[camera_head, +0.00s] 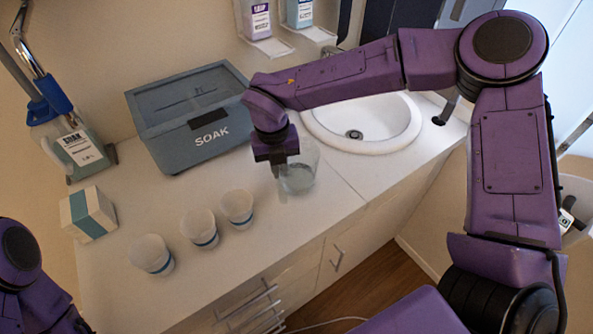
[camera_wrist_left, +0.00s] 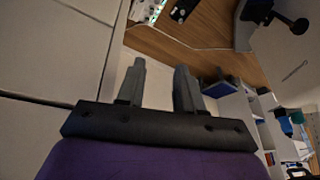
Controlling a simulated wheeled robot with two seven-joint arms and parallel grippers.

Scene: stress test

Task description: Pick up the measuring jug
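The measuring jug (camera_head: 301,177) looks like a clear, see-through vessel standing on the white counter, in front of the sink and right of the grey box. My right gripper (camera_head: 281,182) reaches down at the jug's left side, its fingers overlapping the jug's left wall in the head view. Whether the fingers are closed on the wall or only beside it, I cannot tell. My left gripper (camera_wrist_left: 160,85) is open and empty in the left wrist view, its two fingers apart. In the head view only part of my left arm shows at the lower left.
A grey box marked SOAK (camera_head: 205,137) stands behind the jug. Three white cups (camera_head: 152,255) (camera_head: 199,229) (camera_head: 237,208) stand in front. A white-and-teal carton (camera_head: 89,214) is at left. The sink (camera_head: 383,125) lies behind right. Counter between cups and jug is clear.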

